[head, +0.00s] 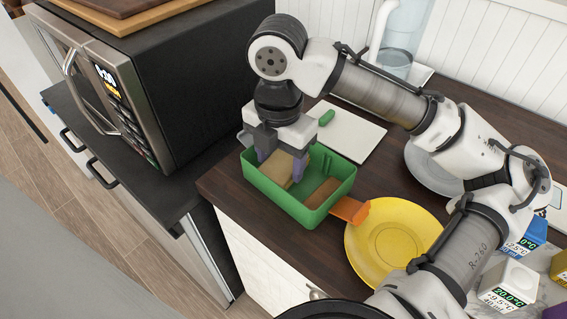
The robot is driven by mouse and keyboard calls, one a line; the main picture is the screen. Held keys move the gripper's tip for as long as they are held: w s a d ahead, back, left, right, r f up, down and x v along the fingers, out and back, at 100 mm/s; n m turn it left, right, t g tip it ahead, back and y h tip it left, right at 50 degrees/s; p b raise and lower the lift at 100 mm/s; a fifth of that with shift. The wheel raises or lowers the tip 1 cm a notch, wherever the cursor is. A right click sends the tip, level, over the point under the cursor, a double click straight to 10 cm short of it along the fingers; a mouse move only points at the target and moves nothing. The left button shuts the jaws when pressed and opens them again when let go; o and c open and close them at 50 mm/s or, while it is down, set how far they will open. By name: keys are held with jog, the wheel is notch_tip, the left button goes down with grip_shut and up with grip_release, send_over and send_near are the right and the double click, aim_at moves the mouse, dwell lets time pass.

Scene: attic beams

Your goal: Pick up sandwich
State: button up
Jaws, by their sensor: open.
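The sandwich (277,172) looks like a pale tan block inside a green container (309,219) on the dark wooden counter. My gripper (281,167) points down into the container, its fingers open on either side of the sandwich. Whether the fingers touch it I cannot tell. My gripper hides part of the sandwich's top and back.
A brown item (322,193) lies in the container's right part. An orange object (350,210) lies by its right corner, near a yellow plate (392,243). A black microwave (180,80) stands to the left. A white board (352,131) with a green item (326,118) lies behind.

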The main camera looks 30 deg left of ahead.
jog(key=shift+f, duration=0.2)
jog(key=c, duration=0.7)
jog(key=shift+o, duration=0.2)
jog(key=shift+r, duration=0.1)
